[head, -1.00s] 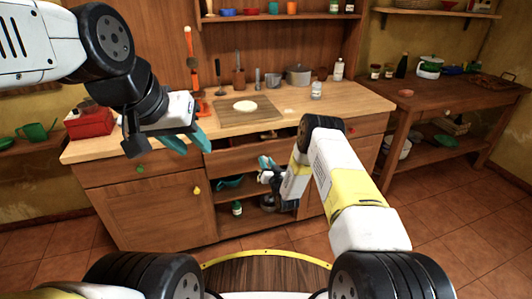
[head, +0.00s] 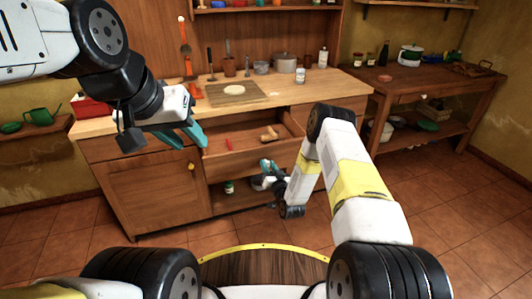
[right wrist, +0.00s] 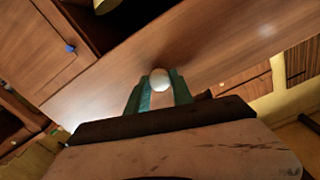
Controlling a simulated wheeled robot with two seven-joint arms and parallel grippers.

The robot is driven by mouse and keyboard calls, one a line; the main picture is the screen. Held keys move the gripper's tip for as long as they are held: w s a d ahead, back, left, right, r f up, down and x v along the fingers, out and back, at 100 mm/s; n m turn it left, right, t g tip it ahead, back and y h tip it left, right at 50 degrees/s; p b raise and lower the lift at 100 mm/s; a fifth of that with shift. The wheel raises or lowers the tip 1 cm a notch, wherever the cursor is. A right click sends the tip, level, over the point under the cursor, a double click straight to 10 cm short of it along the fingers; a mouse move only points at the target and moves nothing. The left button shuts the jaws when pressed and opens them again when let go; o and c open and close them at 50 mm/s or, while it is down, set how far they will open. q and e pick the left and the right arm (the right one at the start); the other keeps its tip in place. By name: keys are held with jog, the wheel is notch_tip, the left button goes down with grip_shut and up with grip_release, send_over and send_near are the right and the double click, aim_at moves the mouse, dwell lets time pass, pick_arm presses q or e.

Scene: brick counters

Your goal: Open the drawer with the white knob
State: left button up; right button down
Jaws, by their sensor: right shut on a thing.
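The drawer (head: 235,163) with the white knob stands pulled out from the counter, its inside in view from above. The white knob (right wrist: 159,80) is between the teal fingers of my right gripper (right wrist: 158,92) in the right wrist view. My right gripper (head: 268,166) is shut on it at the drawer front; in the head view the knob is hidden.
A red item (head: 228,145) and a tan item (head: 268,134) lie in the drawer. The worktop (head: 130,121) holds a cutting board (head: 215,97) and a pot (head: 285,63). A closed cupboard door with a yellow knob (head: 191,167) is at left. An open shelf lies below the drawer.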

jog(key=shift+s+d+f, duration=0.1)
jog(key=shift+s+d, duration=0.1)
jog(key=shift+s, duration=0.4)
jog(key=c, duration=1.1)
grip_release()
jog(key=v, duration=0.7)
jog(key=shift+s+d, duration=0.1)
jog(key=shift+s, duration=0.25)
jog(key=shift+w, duration=0.1)
